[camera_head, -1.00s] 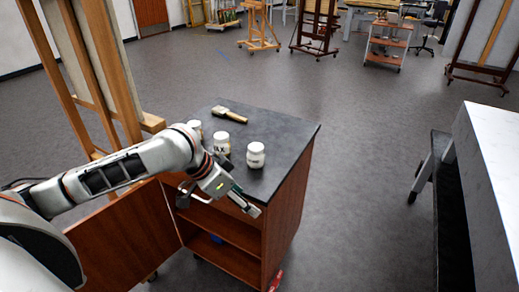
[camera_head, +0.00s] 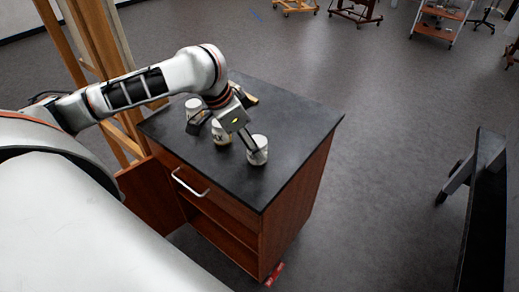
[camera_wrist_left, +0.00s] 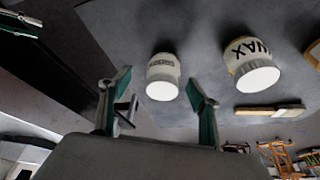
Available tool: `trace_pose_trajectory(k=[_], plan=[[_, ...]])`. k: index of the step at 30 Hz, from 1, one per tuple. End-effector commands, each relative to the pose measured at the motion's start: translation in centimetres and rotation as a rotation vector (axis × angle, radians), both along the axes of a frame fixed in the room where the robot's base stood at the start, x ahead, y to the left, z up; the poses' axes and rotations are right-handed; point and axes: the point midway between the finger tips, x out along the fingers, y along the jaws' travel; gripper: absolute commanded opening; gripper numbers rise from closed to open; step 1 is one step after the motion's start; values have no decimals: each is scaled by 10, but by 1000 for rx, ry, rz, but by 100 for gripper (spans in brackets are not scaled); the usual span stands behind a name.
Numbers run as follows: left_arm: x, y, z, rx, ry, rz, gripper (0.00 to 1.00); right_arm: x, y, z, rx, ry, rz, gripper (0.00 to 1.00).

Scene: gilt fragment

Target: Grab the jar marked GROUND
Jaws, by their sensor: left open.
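Three white jars stand upright on the dark cabinet top. The jar at the front right (camera_head: 260,157) matches the one between my fingers in the wrist view (camera_wrist_left: 162,74), whose small label appears to read GROUND. A jar marked WAX (camera_wrist_left: 250,62) is the middle one in the head view (camera_head: 219,138). The third jar (camera_head: 193,106) is behind it to the left and has no readable label. My left gripper (camera_head: 228,138) is open and empty over the jars, one finger overlapping the front right jar. Contact cannot be told.
The cabinet top (camera_head: 300,125) is free on its right side. A brush (camera_head: 246,95) lies behind the jars, partly hidden by my arm. The cabinet has a metal drawer handle (camera_head: 189,184) and an open door (camera_head: 150,195). An easel (camera_head: 92,50) stands at left.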

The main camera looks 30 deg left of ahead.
Motion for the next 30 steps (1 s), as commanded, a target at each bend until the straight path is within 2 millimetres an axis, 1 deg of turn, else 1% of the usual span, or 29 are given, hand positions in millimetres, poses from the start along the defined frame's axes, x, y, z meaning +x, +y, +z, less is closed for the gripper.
trace_pose_trajectory(k=[1,6,10,13,20,21,23,24,26,27,30], plan=[[2,-1,-6,-2,1,0,62,-1,0,-5,-1,4,0,40],[14,-2,-29,-4,4,0,62,-3,0,-18,-1,10,1,40],[20,-5,-44,-2,2,-1,62,-3,0,-25,0,12,1,40],[23,-6,-48,-2,0,-1,62,-2,0,-25,0,10,0,40],[24,-5,-47,0,-3,-1,62,1,1,-19,3,0,1,40],[24,-5,-47,0,-3,-1,59,1,1,-19,3,-1,1,40],[24,-6,-47,0,-2,-1,44,1,1,-19,3,-1,1,40],[24,-5,-47,0,-2,-1,33,1,1,-19,3,-1,1,40],[24,-5,-47,0,-2,-1,18,1,1,-19,3,-1,1,40],[24,-5,-47,0,-2,-1,16,1,1,-19,3,0,1,40],[24,-5,-47,0,-3,-1,16,0,1,-21,2,2,0,40]])
